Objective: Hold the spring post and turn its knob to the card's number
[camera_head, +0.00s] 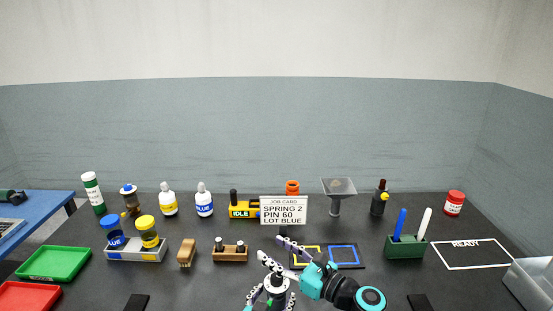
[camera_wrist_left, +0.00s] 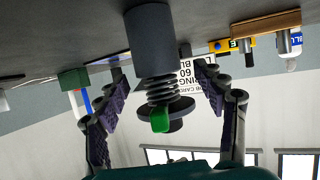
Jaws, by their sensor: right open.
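The job card (camera_head: 284,210) stands at the back middle and reads SPRING 2, PIN 60, LOT BLUE. The spring post (camera_head: 276,284) stands at the front middle, partly hidden by the grippers. In the left wrist view, which is upside down, the post (camera_wrist_left: 152,40) has a coiled spring, a dark disc and a green knob part (camera_wrist_left: 160,120). My left gripper (camera_wrist_left: 162,75) is open, its fingers on either side of the post with gaps showing. My right gripper (camera_head: 271,248) is open, above and just behind the post. Any numbers on the knob cannot be read.
A green pen holder (camera_head: 405,247) and READY outline (camera_head: 470,254) are right.

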